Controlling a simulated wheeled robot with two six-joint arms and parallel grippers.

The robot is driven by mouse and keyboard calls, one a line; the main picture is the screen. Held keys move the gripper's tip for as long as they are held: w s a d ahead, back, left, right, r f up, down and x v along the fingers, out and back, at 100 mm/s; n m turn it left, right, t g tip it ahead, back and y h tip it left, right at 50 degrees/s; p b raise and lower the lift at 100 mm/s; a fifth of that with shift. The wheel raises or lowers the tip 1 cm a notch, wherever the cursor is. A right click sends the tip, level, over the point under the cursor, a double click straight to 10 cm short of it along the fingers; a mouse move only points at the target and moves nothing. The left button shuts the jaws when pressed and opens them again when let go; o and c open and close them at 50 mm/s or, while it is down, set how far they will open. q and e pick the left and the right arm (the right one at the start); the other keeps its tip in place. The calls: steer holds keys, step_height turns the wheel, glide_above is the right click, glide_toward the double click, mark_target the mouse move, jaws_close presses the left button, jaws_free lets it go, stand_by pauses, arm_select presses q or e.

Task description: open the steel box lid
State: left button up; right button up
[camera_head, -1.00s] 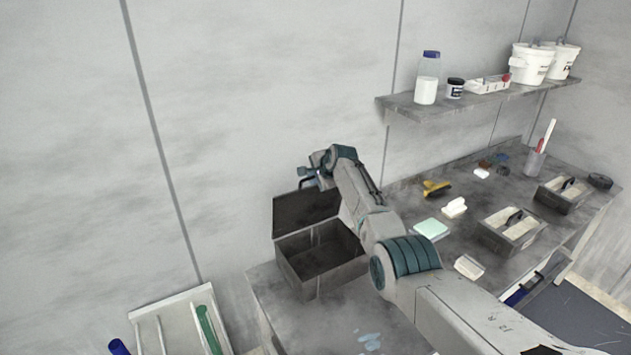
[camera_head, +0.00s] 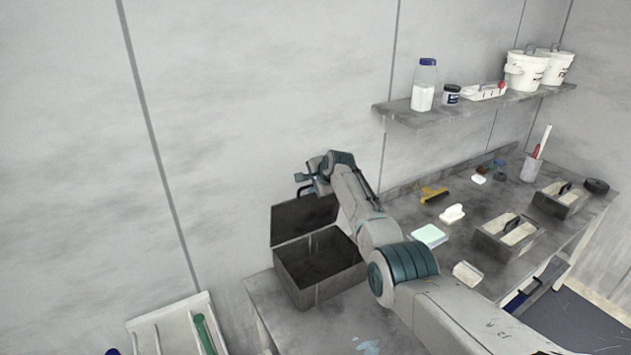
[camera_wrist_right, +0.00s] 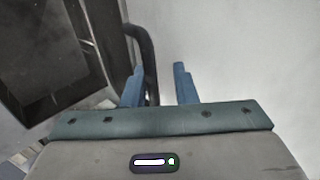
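The dark steel box (camera_head: 311,283) stands at the left end of the workbench, with its inside visible from above. Its lid (camera_head: 303,220) is raised, standing up at the back edge of the box. My right gripper (camera_head: 306,180) is at the top of the lid, beside the lid's dark handle. In the right wrist view, the blue fingers of the right gripper (camera_wrist_right: 158,84) are apart. The dark handle (camera_wrist_right: 147,52) runs down close to the left finger, between the two fingers; contact is unclear. My left gripper is not in view.
The workbench (camera_head: 345,320) holds a green-white block (camera_head: 429,236), a yellow-handled brush (camera_head: 433,194) and grey caddies (camera_head: 507,236) at right. A wall shelf (camera_head: 470,108) carries a bottle and buckets. A white rack (camera_head: 170,322) is at lower left. Plain wall lies behind the lid.

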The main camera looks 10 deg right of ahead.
steer(key=shift+s+f, duration=0.2)
steer(key=shift+s+d+r, duration=0.2)
steer(key=shift+r, duration=0.2)
steer(key=b+v, duration=0.1)
steer(key=v, duration=0.9)
steer(key=shift+b, duration=0.35)
steer(key=shift+w+a, duration=0.1)
steer(key=shift+w, duration=0.05)
